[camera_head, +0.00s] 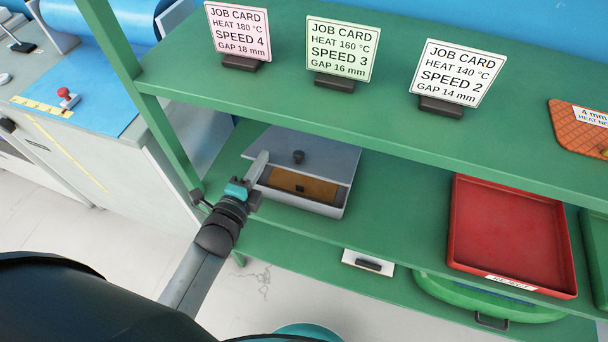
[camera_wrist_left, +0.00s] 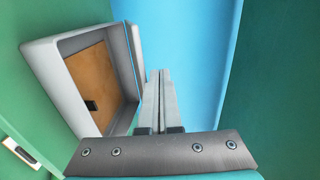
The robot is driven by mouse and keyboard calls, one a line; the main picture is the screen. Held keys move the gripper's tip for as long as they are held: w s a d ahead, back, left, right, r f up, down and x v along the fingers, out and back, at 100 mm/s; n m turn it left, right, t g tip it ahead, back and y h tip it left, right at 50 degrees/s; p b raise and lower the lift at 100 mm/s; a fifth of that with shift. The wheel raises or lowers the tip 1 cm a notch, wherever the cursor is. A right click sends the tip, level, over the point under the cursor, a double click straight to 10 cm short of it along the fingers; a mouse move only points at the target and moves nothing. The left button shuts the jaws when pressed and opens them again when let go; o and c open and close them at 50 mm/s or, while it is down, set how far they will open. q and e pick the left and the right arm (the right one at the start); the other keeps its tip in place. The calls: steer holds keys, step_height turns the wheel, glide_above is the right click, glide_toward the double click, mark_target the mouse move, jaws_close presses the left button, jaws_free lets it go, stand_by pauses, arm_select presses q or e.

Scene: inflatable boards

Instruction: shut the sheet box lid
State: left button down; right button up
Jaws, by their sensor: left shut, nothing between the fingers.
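The sheet box (camera_head: 318,208) is a grey box on the middle green shelf, partly open at its front, with a brown sheet (camera_head: 300,185) showing inside. Its grey lid (camera_head: 325,155) with a black knob (camera_head: 298,157) covers the rear part and sticks out at the left. In the left wrist view the open box (camera_wrist_left: 50,75) lies left of the fingers, brown inside. My left gripper (camera_head: 261,160) is shut and empty at the box's left end, close to the lid's edge. I cannot tell if they touch. My right gripper is not in view.
Three job cards (camera_head: 343,48) stand on the shelf above, which overhangs the box. A red tray (camera_head: 512,235) is to the right on the box's shelf, with free room between. A green shelf post (camera_head: 168,150) stands left of the box.

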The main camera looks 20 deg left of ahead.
arm_select(q)
steer(key=s+r+p, duration=0.3)
steer(key=s+p, duration=0.2)
steer(key=s, duration=0.2)
stand_by(1.1)
steer(key=shift+a, duration=0.1)
stand_by(0.3)
steer(key=s+d+f+n+g+b, duration=0.15)
steer(key=s+f+n+g, duration=0.35)
steer(key=f, duration=0.7)
steer(key=s+d+f+n+g+b, duration=0.15)
steer(key=s+f+n+g, duration=0.35)
steer(key=f, duration=0.8)
steer(key=s+f+n+g+b, duration=0.1)
steer(key=s+f+n+g, duration=0.1)
steer(key=s+f, duration=0.4)
steer(key=s+f+n+g, duration=0.3)
steer(key=s+f+n, duration=0.1)
steer(key=s, duration=1)
steer(key=shift+s+f+g+y+b, duration=0.15)
steer(key=shift+f+g+y+b, duration=0.2)
steer(key=shift+f, duration=0.55)
